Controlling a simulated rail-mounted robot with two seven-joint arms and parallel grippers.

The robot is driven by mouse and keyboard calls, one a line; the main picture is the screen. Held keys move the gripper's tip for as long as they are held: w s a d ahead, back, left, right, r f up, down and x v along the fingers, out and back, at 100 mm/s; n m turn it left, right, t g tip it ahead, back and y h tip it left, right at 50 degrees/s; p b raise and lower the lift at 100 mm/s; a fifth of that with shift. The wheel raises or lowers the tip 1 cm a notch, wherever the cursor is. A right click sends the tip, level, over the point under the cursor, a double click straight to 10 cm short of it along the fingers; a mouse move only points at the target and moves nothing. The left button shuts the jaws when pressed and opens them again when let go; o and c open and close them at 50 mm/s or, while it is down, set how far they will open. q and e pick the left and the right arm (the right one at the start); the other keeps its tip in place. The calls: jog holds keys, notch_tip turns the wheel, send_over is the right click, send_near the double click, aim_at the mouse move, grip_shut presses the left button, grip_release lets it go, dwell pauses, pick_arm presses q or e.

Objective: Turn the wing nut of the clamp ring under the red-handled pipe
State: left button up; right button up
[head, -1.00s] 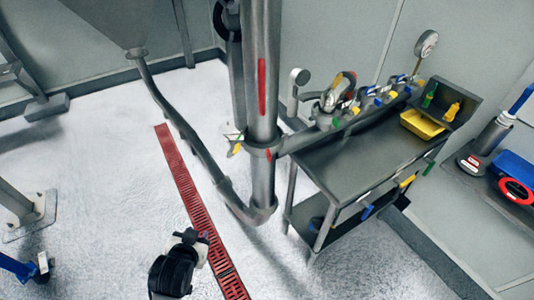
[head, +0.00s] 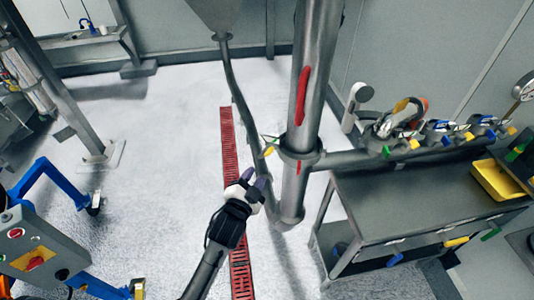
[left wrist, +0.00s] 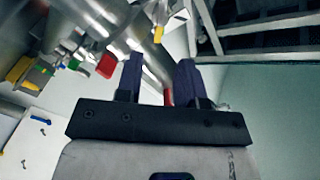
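The grey upright pipe (head: 314,60) carries a long red handle (head: 302,95) on its side. Below it the clamp ring (head: 300,153) wraps the pipe. A small yellow and green piece (head: 269,147) sticks out at the ring's left, probably the wing nut; its shape is too small to tell. My left gripper (head: 254,180), with dark purple fingers, is below and left of the ring, apart from it. In the left wrist view its fingers (left wrist: 160,75) are spread, with pipework seen between and beyond them and nothing held. My right gripper is not in view.
A side pipe (head: 350,158) runs right from the ring towards several valves above a grey steel table (head: 410,205) with a yellow tray (head: 497,180). A thin bent pipe (head: 237,100) stands left of the main pipe. A blue-framed cart (head: 45,240) is at lower left.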

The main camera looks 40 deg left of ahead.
aim_at(265, 156)
pick_arm(q)
jog(key=x, duration=1)
jog(key=shift+w+a+b, duration=0.15)
jog(key=shift+b, duration=0.25)
grip_shut()
